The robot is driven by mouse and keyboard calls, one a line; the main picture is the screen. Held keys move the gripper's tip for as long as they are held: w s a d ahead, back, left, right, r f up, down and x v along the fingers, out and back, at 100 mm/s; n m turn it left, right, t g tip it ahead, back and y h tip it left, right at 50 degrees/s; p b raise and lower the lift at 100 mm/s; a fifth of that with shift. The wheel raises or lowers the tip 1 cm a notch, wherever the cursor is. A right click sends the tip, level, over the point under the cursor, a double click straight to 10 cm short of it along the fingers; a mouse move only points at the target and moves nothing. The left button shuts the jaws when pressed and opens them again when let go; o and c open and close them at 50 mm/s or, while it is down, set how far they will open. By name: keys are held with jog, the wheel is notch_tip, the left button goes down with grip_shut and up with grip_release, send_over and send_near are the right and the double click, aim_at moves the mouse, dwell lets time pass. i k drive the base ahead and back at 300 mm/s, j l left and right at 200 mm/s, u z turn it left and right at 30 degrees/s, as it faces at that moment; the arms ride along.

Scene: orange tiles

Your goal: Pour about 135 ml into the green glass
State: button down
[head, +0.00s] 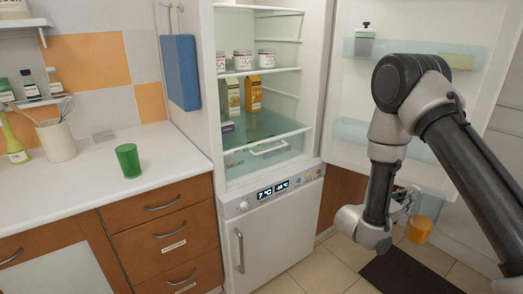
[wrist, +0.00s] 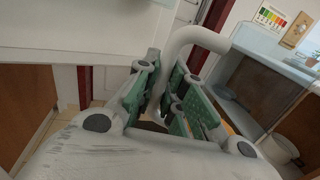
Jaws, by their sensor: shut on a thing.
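The green glass (head: 128,160) stands upright on the white counter at left in the head view. I cannot see inside it. My gripper (head: 404,196) is far to its right, in front of the open fridge door and above the floor. In the wrist view my gripper (wrist: 168,108) has its green pads closed around a pale curved handle (wrist: 200,37). An orange mass (head: 419,230), seemingly liquid in a clear jug, hangs just below the fingers in the head view. The jug's walls are hard to make out. Only a sliver of orange shows in the wrist view.
The fridge stands open, its door (head: 350,100) spread right behind my arm. Cartons (head: 253,94) and jars (head: 243,60) stand on its shelves. A utensil pot (head: 56,141) and an oil bottle (head: 14,145) are left of the glass. Counter around the glass is clear.

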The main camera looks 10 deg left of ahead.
aim_at(126, 155)
jog(key=u, duration=1.5)
jog(key=i+l+u, duration=0.15)
jog(key=l+u, duration=0.2)
jog(key=l, duration=0.2)
jog(key=i+l+u, duration=0.1)
jog(key=l+u, duration=0.3)
jog(key=l, duration=0.45)
